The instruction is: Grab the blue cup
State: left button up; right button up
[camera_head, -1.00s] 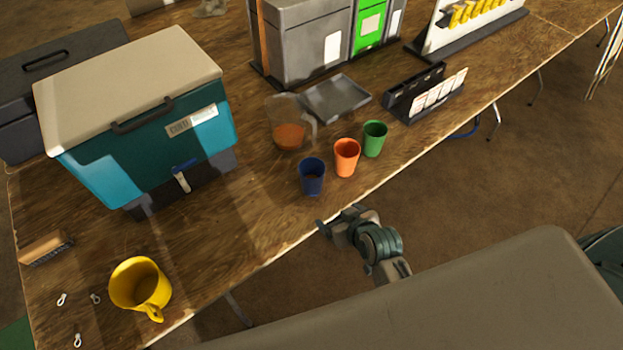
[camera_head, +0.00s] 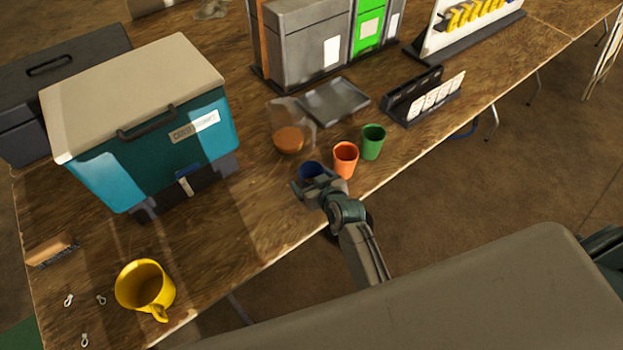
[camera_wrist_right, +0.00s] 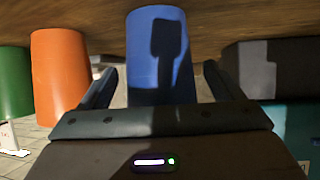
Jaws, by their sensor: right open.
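The blue cup (camera_head: 310,170) stands upright near the table's front edge, partly hidden behind my right gripper (camera_head: 312,184) in the head view. In the right wrist view the blue cup (camera_wrist_right: 158,60) lies between the two open fingers of my right gripper (camera_wrist_right: 155,85). One finger is on each side of it, with gaps showing, so the jaws are not closed on it. My left gripper is not in view.
An orange cup (camera_head: 345,160) stands close to the right of the blue cup, with a green cup (camera_head: 373,141) beyond it. A clear container (camera_head: 290,128) with orange contents and a grey tray (camera_head: 335,102) are behind. A teal cooler (camera_head: 150,150) and yellow mug (camera_head: 146,288) are left.

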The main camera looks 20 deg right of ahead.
jog(key=shift+w+f, duration=0.3)
jog(key=shift+w, duration=0.2)
jog(key=c, duration=1.1)
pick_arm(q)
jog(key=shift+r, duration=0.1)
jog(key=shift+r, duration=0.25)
pick_arm(e)
jog(key=shift+r, duration=0.25)
